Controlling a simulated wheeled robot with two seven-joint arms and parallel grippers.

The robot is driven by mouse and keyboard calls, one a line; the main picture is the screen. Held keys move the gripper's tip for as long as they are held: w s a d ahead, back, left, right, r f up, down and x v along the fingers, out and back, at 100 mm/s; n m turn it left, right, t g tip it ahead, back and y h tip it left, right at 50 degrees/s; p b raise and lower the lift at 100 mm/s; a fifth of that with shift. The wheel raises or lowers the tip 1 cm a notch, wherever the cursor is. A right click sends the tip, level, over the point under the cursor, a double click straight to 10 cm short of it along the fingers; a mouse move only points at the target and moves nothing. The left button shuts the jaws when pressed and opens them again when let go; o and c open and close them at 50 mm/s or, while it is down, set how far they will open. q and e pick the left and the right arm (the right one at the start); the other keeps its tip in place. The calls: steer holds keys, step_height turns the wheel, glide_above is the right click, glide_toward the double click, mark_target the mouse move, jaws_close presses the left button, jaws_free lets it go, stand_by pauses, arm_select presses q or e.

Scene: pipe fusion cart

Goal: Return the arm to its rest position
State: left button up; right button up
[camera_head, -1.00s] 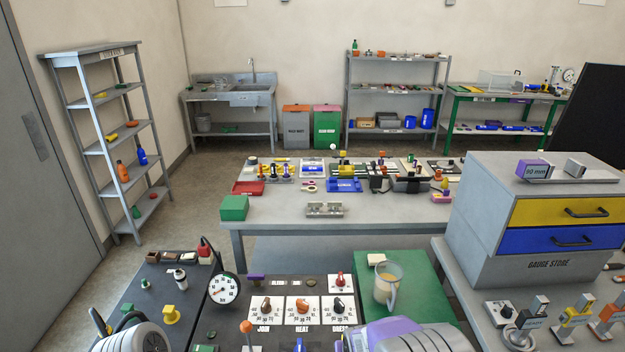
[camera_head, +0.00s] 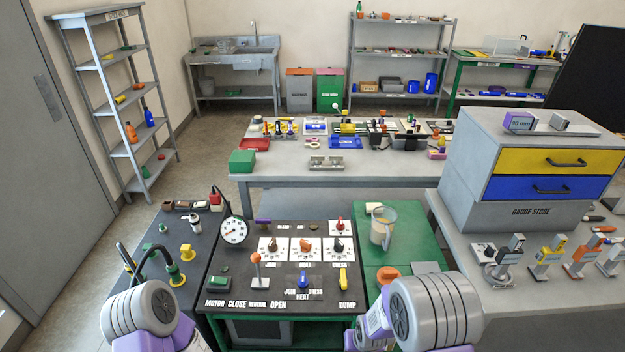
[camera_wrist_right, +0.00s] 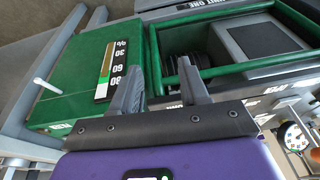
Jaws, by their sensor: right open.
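My right arm (camera_head: 432,312) shows at the lower right of the head view, a grey ribbed joint with purple covers. Its gripper is below the head view's frame. In the right wrist view my right gripper (camera_wrist_right: 160,72) has its two grey fingers apart, with nothing seen between them. Beyond the fingers are a green box (camera_wrist_right: 72,85) with a percent scale and a green frame (camera_wrist_right: 230,72) around dark machine parts. I cannot tell how close the fingers are to these. My left arm (camera_head: 142,318) shows at the lower left of the head view; its gripper is out of view.
The cart's black control panel (camera_head: 245,285), with knobs and levers, lies between my arms. A dial gauge (camera_head: 233,231) stands at its left corner. A clear jug (camera_head: 382,228) stands on the green top (camera_head: 412,245). The gauge store (camera_head: 518,215) and several gauges are at right.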

steer(key=s+a+f+m+g+y, duration=0.1)
steer(key=s+f, duration=0.4)
steer(key=s, duration=0.3)
steer(key=s+a+f+m+g+y, duration=0.1)
steer(key=s+f, duration=0.3)
steer(key=s, duration=0.4)
steer(key=shift+s+a+f+y, duration=0.35)
steer(key=shift+s+a+y, duration=0.05)
steer(key=shift+y, duration=0.4)
steer(key=shift+d+m, duration=0.15)
steer(key=shift+m, duration=0.15)
stand_by(0.3)
